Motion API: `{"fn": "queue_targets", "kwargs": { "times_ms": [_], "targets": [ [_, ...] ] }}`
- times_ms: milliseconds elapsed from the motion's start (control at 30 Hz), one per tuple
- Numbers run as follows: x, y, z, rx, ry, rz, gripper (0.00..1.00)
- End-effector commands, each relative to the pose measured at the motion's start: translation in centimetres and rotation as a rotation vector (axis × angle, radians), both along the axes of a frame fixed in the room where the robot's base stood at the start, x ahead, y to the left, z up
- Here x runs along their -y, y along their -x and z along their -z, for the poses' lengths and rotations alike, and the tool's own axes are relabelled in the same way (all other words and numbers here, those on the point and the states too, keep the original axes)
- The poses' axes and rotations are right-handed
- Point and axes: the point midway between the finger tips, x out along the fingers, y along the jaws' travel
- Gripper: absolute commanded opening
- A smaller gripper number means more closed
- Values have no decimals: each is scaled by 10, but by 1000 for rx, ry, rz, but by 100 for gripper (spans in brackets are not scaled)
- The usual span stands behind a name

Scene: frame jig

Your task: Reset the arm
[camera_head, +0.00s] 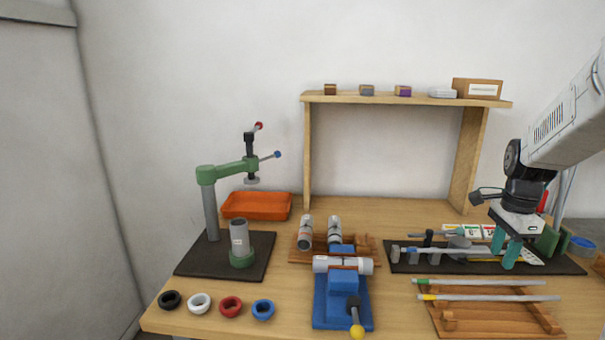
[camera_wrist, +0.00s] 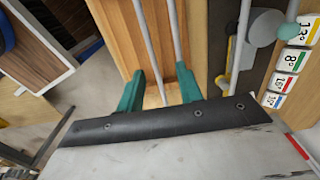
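My gripper (camera_head: 505,258) is at the right of the table in the head view, pointing down over the dark mat (camera_head: 568,268). Its two teal fingers are apart with nothing held between them. In the wrist view the gripper (camera_wrist: 158,82) also shows a clear gap between the fingers. Two grey rods, one with a green band (camera_head: 480,282) and one with a yellow band (camera_head: 490,297), lie across a wooden rack (camera_head: 480,322) in front of the gripper. In the wrist view the rods and rack appear beyond the fingers.
A blue vise (camera_head: 342,300) with a grey cylinder stands in the middle. A green press (camera_head: 208,195), an orange tray (camera_head: 256,206) and several rings (camera_head: 231,306) are at left. A wooden shelf (camera_head: 400,98) stands behind.

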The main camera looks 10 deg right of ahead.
Motion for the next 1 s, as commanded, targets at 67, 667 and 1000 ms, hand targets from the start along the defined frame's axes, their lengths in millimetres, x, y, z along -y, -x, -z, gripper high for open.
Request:
{"fn": "queue_targets", "kwargs": {
  "times_ms": [67,667,1000],
  "targets": [
    [0,0,0,-2,-1,-33,36],
    [-58,49,-4,-71,-80,-614,36],
    [-161,111,-38,-53,-73,-1247,36]
  ]
}}
